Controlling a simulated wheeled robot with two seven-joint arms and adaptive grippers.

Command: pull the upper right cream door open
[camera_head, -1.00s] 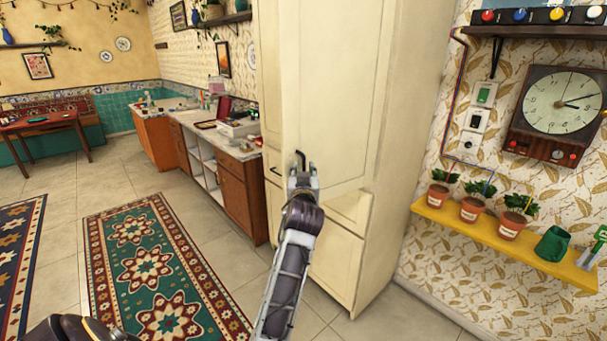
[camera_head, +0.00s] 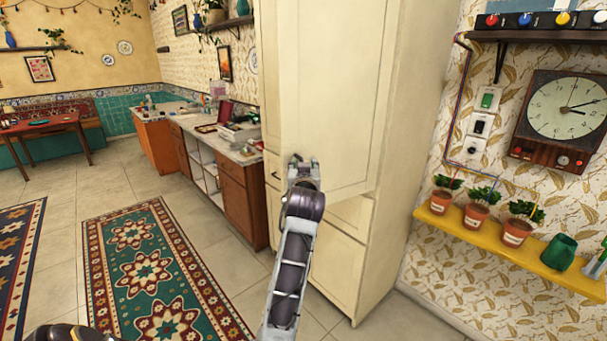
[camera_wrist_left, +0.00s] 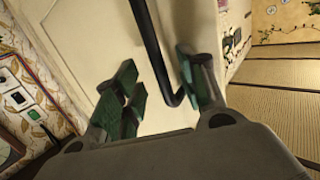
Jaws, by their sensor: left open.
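The upper right cream door (camera_head: 335,100) is a tall panel on the cream cabinet (camera_head: 405,130). My left gripper (camera_head: 303,164) is at the lower left part of this door. In the left wrist view a dark bar handle (camera_wrist_left: 153,50) runs down between the open fingers of my left gripper (camera_wrist_left: 165,90), its bent end near the right finger. The fingers are apart, and I cannot tell whether either touches the bar. The gripper hides the handle in the head view. My right gripper is not in view.
Lower cream doors (camera_head: 335,270) are below. A wooden counter (camera_head: 235,195) is to the left, with clear tiled floor and a patterned rug (camera_head: 150,270) in front. A yellow shelf (camera_head: 480,228) with potted plants is on the right wall.

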